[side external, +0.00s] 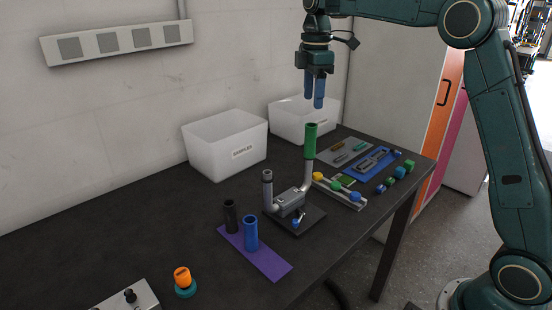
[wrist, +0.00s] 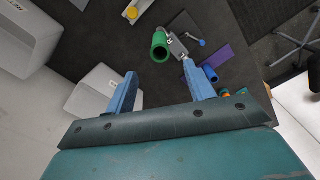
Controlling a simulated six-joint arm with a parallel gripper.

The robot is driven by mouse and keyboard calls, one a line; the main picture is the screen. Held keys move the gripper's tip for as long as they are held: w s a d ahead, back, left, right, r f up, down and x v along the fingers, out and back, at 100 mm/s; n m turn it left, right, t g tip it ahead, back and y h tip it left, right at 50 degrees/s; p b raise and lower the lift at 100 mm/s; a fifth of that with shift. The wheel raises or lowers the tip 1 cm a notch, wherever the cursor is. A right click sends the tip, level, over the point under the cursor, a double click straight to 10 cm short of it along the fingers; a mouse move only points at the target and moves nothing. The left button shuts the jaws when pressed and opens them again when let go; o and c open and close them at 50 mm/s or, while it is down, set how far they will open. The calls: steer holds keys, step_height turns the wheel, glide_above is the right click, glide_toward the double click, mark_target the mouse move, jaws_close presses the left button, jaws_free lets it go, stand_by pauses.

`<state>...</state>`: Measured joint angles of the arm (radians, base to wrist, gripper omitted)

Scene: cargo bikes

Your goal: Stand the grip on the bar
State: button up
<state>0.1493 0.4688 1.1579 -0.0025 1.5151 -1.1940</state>
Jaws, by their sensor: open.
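The bar (side external: 307,176) is a grey bent handlebar on a clamp stand with a dark base plate. A green grip (side external: 310,141) stands upright on its right end, and it also shows in the wrist view (wrist: 160,46) with its open top facing me. The left end (side external: 267,190) is a bare grey post. A black grip (side external: 230,216) and a blue grip (side external: 251,233) stand on a purple mat (side external: 266,264). My gripper (side external: 314,102) is open and empty, pointing down a little above the green grip. In the wrist view its blue fingers (wrist: 159,69) are apart.
Two white bins (side external: 222,148) stand along the wall. A rack with yellow and blue knobs (side external: 340,190), a blue tray (side external: 361,172) and small blocks lie right of the bar. An orange-topped part (side external: 182,277) and a control box (side external: 128,298) are at the front left. The left table is clear.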

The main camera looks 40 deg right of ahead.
steer(key=shift+r, duration=1.55)
steer(key=s+a+r+m+t, duration=0.1)
steer(key=s+a+m, duration=0.2)
steer(key=s, duration=0.5)
steer(key=s+a+r+m+t, duration=0.2)
steer(key=s+m, duration=0.1)
steer(key=s, duration=0.5)
steer(key=s+a+f+m+t, duration=0.1)
steer(key=s+f+m, duration=0.2)
steer(key=s+f, duration=0.2)
steer(key=s+a+f+m+t, duration=0.1)
steer(key=s+f+m, duration=0.2)
steer(key=s, duration=0.8)
step_height(320, 180, down, 2)
steer(key=shift+a+f+t, duration=0.1)
steer(key=shift+a+t, duration=0.15)
steer(key=shift+t, duration=0.05)
